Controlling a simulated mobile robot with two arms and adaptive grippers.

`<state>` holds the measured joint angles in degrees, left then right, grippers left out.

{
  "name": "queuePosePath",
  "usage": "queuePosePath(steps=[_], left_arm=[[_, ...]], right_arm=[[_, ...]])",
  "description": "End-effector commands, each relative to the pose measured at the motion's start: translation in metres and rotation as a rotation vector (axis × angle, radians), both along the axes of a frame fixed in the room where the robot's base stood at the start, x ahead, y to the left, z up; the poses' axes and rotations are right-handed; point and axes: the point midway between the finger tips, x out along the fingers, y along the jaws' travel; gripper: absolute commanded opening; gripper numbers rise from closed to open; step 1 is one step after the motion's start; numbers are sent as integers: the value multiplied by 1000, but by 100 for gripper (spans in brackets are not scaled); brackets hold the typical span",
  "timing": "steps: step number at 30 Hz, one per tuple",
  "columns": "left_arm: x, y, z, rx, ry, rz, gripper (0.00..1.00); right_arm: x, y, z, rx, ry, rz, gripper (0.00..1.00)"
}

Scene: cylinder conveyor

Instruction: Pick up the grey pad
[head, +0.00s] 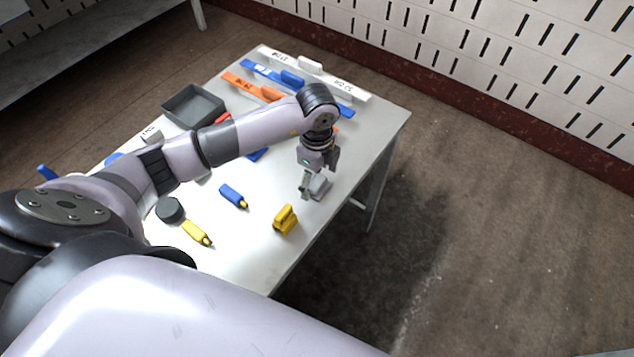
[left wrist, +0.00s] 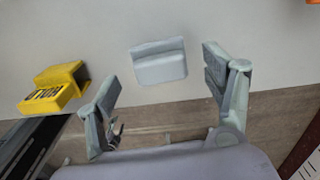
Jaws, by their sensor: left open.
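The grey pad (head: 320,187) is a small light-grey block with a raised ridge, on the white table near its right edge. In the left wrist view the grey pad (left wrist: 159,68) lies beyond and between the two fingers. My left gripper (head: 316,174) is over the pad, pointing down. In the left wrist view the left gripper (left wrist: 160,76) is open, with a finger to each side of the pad and clear gaps. It holds nothing. My right gripper is not in view.
A yellow block (head: 285,220) stands close by, and it shows with lettering in the left wrist view (left wrist: 54,87). A blue marker-like piece (head: 233,196), a yellow one (head: 196,232) and a dark round piece (head: 170,210) lie left. A grey tray (head: 193,106) and long coloured bars (head: 262,72) are farther back.

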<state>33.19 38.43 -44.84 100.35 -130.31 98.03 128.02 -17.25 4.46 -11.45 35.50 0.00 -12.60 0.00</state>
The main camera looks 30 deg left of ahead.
Motion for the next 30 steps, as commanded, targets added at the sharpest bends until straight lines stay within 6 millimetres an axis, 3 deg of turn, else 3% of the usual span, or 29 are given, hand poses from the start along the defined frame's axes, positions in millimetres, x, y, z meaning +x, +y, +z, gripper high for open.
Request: queuePosePath(steps=[6, 13, 30], left_arm=[[0, 0, -21, 0, 1, 0, 75], [0, 0, -22, 0, -1, 0, 74], [0, 0, -21, 0, -1, 0, 36]], right_arm=[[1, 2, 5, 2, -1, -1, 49], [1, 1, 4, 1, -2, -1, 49], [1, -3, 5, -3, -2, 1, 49]])
